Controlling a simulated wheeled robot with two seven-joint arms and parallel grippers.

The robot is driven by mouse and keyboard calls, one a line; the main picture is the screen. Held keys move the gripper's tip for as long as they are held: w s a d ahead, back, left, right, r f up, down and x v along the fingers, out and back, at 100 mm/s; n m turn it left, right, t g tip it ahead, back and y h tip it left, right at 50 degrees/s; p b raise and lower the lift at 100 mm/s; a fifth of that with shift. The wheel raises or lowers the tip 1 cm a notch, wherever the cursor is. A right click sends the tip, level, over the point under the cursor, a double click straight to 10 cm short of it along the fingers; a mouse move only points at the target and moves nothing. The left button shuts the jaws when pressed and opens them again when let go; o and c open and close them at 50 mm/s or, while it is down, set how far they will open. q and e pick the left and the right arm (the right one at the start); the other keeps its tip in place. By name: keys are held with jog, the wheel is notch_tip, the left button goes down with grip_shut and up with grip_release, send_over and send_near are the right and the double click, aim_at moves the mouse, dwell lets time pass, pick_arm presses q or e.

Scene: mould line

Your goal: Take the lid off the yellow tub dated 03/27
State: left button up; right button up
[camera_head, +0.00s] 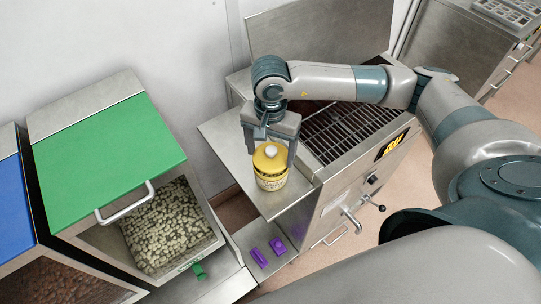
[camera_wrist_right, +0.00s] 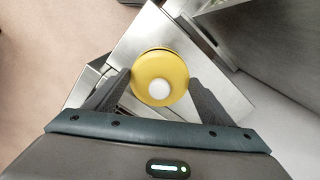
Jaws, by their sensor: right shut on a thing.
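The yellow tub (camera_head: 271,182) has a pale label band and a yellow lid (camera_head: 270,157) with a white knob. It is upright at the metal side shelf beside the grill-like machine. The date on its label is too small to read. My right gripper (camera_head: 271,152) comes down from above, with its fingers on either side of the lid. In the right wrist view the round lid (camera_wrist_right: 160,72) sits between the two fingertips (camera_wrist_right: 160,80), and a dark arc shows at its far edge. Whether the lid is raised off the tub I cannot tell. My left gripper is out of view.
The metal shelf (camera_head: 228,143) has free room left of the tub. The machine with a slatted top (camera_head: 345,128) stands right of it. Purple pieces (camera_head: 259,257) lie on a lower ledge. A green-lidded bin (camera_head: 105,160) of pale pellets and a blue-lidded bin (camera_head: 12,190) stand left.

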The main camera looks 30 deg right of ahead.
aim_at(266, 167)
notch_tip(266, 167, up, 2)
jog(key=shift+d+r+b, duration=0.1)
jog(key=shift+b, duration=0.7)
jog(key=s+d+r+b, duration=0.5)
jog(key=s+d+r, duration=0.2)
jog(key=d, duration=0.1)
jog(key=shift+s+d, duration=0.25)
jog(key=shift+s, duration=0.1)
jog(key=w+a+f+n, duration=0.2)
jog(key=a+n, duration=0.1)
jog(key=w+a+f+n, duration=0.2)
jog(key=a+f+n, duration=0.1)
jog(key=a, duration=0.1)
jog(key=w+a+f+n+b, duration=0.1)
jog(key=w+a+f+n, duration=0.1)
jog(key=a+n, duration=0.2)
jog(key=shift+f, duration=0.3)
jog(key=shift+s, duration=0.1)
